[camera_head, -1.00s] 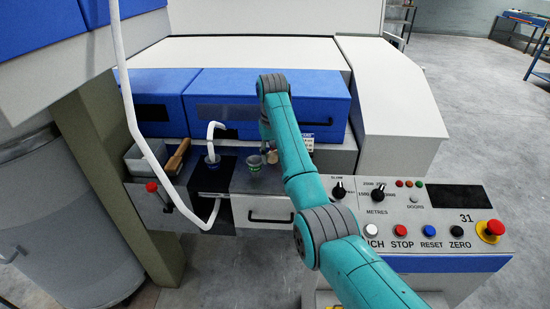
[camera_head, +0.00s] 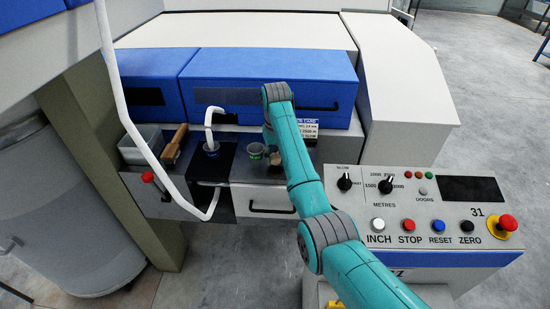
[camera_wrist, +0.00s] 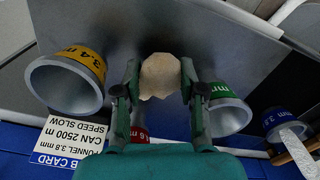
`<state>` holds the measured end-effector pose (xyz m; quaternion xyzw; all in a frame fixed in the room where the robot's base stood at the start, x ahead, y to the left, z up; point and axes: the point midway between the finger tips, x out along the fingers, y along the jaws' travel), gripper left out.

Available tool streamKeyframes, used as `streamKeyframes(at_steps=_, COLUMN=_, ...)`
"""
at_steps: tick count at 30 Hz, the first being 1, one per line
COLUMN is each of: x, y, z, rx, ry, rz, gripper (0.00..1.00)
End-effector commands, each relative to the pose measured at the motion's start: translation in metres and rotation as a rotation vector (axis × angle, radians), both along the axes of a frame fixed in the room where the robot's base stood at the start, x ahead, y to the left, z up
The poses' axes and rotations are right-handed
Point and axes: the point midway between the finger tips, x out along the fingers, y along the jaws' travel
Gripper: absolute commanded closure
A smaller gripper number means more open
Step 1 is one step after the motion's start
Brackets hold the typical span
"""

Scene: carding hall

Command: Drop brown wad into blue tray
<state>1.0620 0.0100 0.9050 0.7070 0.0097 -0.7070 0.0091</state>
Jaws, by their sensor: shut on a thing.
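My gripper (camera_wrist: 160,82) is shut on a pale tan wad (camera_wrist: 160,72), which sits between its two fingertips in the wrist view. The wad looks beige rather than dark brown. I cannot make out a blue tray in either view.
In the wrist view, yellow-banded (camera_wrist: 72,78) and green-banded (camera_wrist: 226,106) funnels flank the fingers; a red-banded one (camera_wrist: 139,134) is partly hidden. In the head view, a grey bin (camera_head: 141,151) and wooden-handled brush (camera_head: 174,142) stand left. A button panel (camera_head: 430,210) stands right.

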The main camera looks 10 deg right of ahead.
Motion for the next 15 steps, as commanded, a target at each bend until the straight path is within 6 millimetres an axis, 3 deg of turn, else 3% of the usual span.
streamKeyframes(at_steps=3, x=-0.0021, y=0.0001, z=-0.0099, rx=0.000, ry=0.000, rz=0.000, gripper=0.74)
streamKeyframes(at_steps=12, x=-0.0021, y=0.0000, z=-0.0118, rx=0.000, ry=0.000, rz=0.000, gripper=0.74)
streamKeyframes(at_steps=13, x=-0.0021, y=0.0000, z=-0.0122, rx=0.000, ry=0.000, rz=0.000, gripper=0.58)
streamKeyframes(at_steps=14, x=-0.0020, y=0.0000, z=-0.0119, rx=0.000, ry=0.000, rz=0.000, gripper=0.50)
streamKeyframes(at_steps=15, x=-0.0020, y=0.0000, z=-0.0119, rx=0.000, ry=0.000, rz=0.000, gripper=0.49)
